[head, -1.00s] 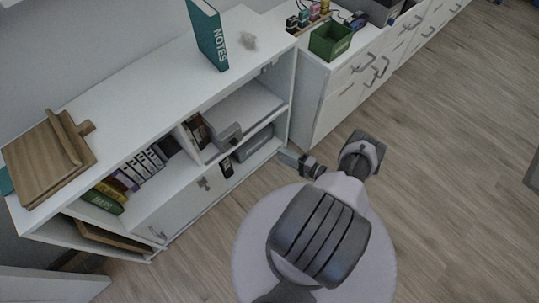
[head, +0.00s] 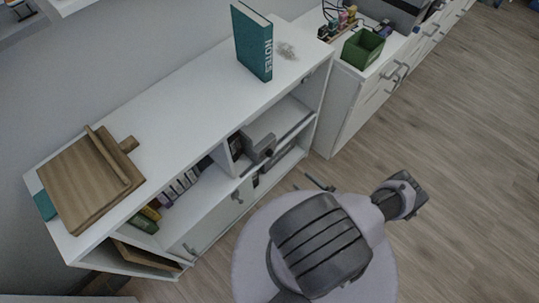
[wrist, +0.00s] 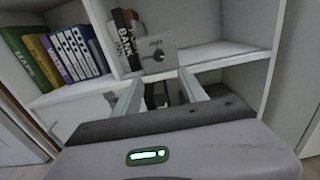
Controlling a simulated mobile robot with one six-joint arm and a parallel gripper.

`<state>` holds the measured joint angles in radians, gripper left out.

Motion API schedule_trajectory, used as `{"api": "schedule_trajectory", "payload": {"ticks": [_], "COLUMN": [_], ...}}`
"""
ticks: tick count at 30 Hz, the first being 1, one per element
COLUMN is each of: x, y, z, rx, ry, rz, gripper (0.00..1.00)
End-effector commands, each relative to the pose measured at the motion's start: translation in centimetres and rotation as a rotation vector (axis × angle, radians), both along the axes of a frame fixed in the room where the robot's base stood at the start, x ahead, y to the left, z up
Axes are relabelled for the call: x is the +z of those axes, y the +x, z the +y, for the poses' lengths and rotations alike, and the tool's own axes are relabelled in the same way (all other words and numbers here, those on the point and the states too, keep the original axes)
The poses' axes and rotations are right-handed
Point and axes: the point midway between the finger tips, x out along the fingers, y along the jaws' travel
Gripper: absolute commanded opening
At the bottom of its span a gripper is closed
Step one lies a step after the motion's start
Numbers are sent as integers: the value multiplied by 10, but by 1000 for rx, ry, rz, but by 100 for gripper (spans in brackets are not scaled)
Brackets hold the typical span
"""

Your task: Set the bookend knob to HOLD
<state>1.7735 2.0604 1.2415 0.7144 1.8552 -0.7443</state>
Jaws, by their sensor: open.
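The grey bookend (wrist: 166,47) stands upright in the shelf's open compartment, right of a few books (wrist: 125,38). Its face carries small lettering that I cannot read surely, and a small round dark knob (wrist: 159,56). The knob's setting cannot be made out. In the head view the bookend (head: 263,147) is a small grey block in the middle bay. My gripper (wrist: 158,84) is open and empty, its two fingers apart and pointing at the shelf, below and in front of the bookend, with no visible contact.
The white shelf (head: 190,110) bears a teal NOTES book (head: 253,45) and a wooden board (head: 82,190). The shelf's divider and ledges border the bookend's bay. A green bin (head: 362,48) stands on the neighbouring cabinet. Floor to the right is clear.

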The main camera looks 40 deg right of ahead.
Motion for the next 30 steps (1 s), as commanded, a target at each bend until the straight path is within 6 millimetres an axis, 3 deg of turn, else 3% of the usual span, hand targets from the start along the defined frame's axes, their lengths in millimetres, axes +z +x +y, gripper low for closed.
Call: {"api": "schedule_trajectory", "payload": {"ticks": [12,15,21,30], "x": [0,0,-1,0], "y": [121,142,162,164], "z": [14,15,15,15], "rx": [17,15,10,10], "ry": [0,0,0,1], "rz": [3,3,3,3], "gripper": [50,50,50,48]}}
